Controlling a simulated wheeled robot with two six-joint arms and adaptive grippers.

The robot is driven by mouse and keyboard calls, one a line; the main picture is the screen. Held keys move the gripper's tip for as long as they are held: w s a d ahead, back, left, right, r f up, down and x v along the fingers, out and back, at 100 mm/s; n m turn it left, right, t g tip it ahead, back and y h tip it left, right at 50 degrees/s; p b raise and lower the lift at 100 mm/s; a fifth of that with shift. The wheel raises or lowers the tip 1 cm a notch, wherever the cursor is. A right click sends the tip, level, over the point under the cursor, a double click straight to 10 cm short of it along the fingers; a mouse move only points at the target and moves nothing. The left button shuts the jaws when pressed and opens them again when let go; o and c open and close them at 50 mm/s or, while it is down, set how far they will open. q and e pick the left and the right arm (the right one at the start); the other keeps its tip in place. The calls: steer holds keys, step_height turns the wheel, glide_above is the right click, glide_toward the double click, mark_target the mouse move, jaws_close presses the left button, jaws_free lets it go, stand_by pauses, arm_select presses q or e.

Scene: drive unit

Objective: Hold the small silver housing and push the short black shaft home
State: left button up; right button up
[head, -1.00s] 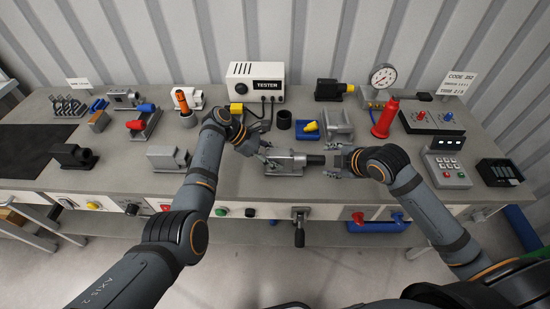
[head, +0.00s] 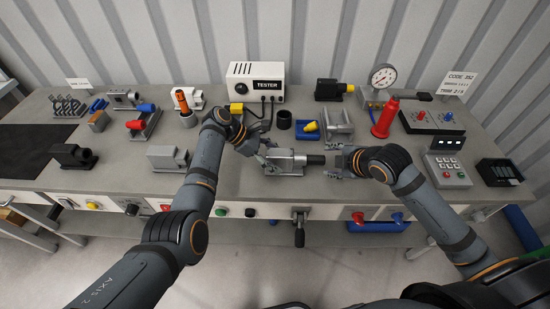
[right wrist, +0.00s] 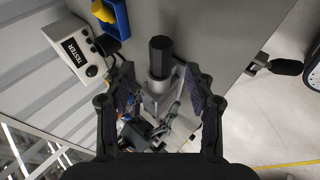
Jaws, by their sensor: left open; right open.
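The small silver housing (head: 286,162) lies on the bench front, in the middle of the head view. The short black shaft (head: 315,160) sticks out of its right end, in line with it. My left gripper (head: 264,152) is open at the housing's left end; whether it touches is unclear. My right gripper (head: 331,163) is open and empty just right of the shaft's free end. The housing's far end is partly hidden.
A blue tray with a yellow part (head: 308,130), a black ring (head: 284,119) and a grey bracket (head: 338,122) stand just behind. The tester (head: 255,82) is at the back. A red cone (head: 385,118) and keypad (head: 447,170) are to the right. A grey block (head: 168,158) is left.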

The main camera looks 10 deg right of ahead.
arm_select(q)
steer(key=v, duration=1.2)
